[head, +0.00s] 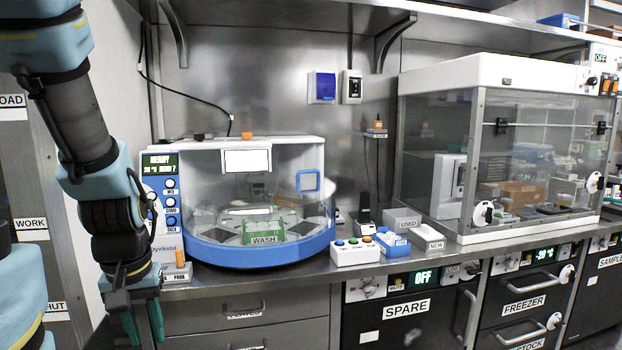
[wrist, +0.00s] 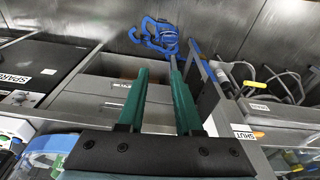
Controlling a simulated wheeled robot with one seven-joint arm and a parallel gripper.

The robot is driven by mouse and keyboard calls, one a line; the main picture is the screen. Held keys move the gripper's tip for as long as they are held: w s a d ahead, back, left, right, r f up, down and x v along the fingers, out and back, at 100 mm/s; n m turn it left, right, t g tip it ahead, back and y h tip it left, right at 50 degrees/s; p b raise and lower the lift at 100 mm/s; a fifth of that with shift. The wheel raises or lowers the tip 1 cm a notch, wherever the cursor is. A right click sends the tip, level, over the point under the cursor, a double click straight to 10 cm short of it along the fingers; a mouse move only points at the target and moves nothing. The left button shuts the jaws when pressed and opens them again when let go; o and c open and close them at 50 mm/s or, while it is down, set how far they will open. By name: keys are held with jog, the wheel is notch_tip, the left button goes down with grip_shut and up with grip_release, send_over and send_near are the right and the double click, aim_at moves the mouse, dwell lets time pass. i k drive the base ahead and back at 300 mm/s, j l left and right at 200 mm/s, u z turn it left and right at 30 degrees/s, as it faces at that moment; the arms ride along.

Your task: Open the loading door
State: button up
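The benchtop machine (head: 262,258) has a curved clear front with a blue square handle (head: 309,181) at its right. The clear front appears closed, and a green WASH rack (head: 264,232) stands inside. No part is marked in full as the loading door; a cut-off label ending in "OAD" (head: 12,101) is on the panel at the far left. My gripper (head: 142,318) hangs pointing down in front of the bench, left of and below the machine, apart from the handle. In the wrist view its two green fingers (wrist: 159,66) are apart with nothing between them.
A clear-fronted cabinet (head: 520,140) stands at the right of the bench. A button box (head: 354,252) and small boxes stand between it and the machine. Drawers (head: 245,310) lie below the bench.

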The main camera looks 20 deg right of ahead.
aim_at(298, 192)
jog(key=l, duration=0.8)
jog(key=i+l, duration=0.15)
jog(key=l, duration=1.45)
jog(key=k+l+u, duration=0.1)
jog(key=l+u, duration=0.3)
jog(key=l, duration=2)
